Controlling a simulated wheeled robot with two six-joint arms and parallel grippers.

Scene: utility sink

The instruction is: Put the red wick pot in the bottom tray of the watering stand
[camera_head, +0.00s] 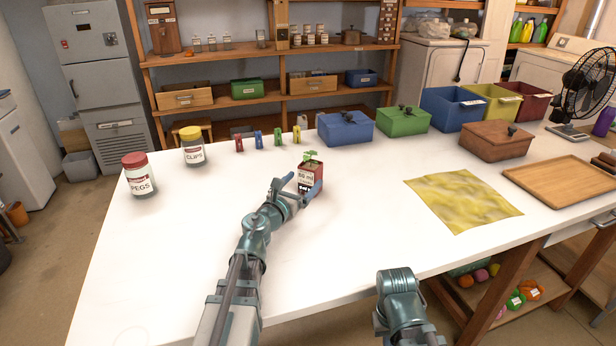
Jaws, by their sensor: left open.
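The red wick pot (309,168), a small red box-like pot with a white label and a green seedling on top, stands upright on the white table. My left gripper (302,185) is open at the near side of the pot, one finger to its left and one at its right front. I cannot tell whether the fingers touch it. My right arm shows at the bottom right of centre, but its gripper fingers do not show. I cannot make out a watering stand in this view.
A red-lidded pegs jar (139,176) and a yellow-lidded clips jar (193,147) stand at the left. Several coloured pegs and lidded boxes line the back. A yellow cloth (463,198) and wooden tray (565,180) lie right. The table's left front is clear.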

